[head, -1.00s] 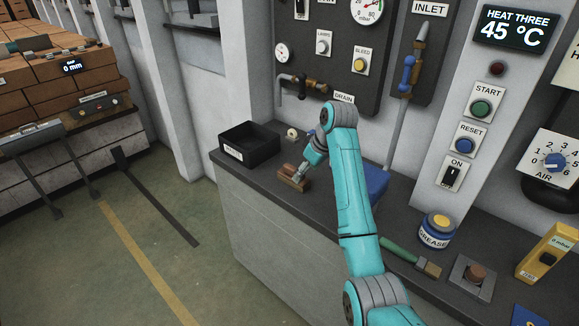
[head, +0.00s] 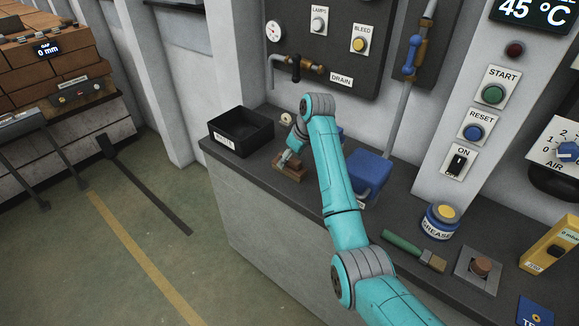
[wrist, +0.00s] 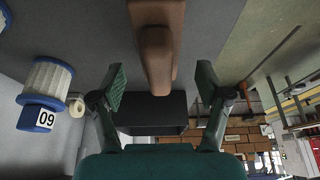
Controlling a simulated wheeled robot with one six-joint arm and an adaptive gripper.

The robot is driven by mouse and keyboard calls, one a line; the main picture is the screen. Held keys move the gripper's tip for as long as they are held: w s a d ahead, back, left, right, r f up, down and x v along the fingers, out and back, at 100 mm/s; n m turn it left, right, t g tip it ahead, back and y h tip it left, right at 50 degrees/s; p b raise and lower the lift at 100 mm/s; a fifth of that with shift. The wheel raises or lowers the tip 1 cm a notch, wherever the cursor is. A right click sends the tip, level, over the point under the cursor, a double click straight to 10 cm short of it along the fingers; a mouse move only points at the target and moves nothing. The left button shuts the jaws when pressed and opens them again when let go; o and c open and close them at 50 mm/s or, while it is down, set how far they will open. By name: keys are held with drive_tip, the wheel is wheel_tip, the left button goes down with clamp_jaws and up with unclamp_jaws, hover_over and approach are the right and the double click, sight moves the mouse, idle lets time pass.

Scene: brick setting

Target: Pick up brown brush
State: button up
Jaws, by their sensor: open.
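The brown brush (head: 290,174) lies on the dark bench top, in front of and to the right of the black bin. In the wrist view the brown brush (wrist: 157,50) shows at the top middle, its long side pointing toward me. My gripper (head: 291,158) is at the brush in the head view, with my arm reaching in from the right. In the wrist view my gripper (wrist: 161,80) is open, one green-padded finger on each side of the brush's line, with clear gaps. I cannot tell whether a finger touches it.
A black bin (head: 222,139) stands to the left and a small roll (head: 286,118) behind. A blue container (head: 369,174) is right of my arm. A green-handled brush (head: 411,249) and a grease tin (head: 441,222) sit further right. Pipes (head: 300,68) hang on the wall behind.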

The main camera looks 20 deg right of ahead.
drive_tip(key=shift+x, duration=1.9)
clamp_jaws()
wheel_tip(320, 180, up, 10)
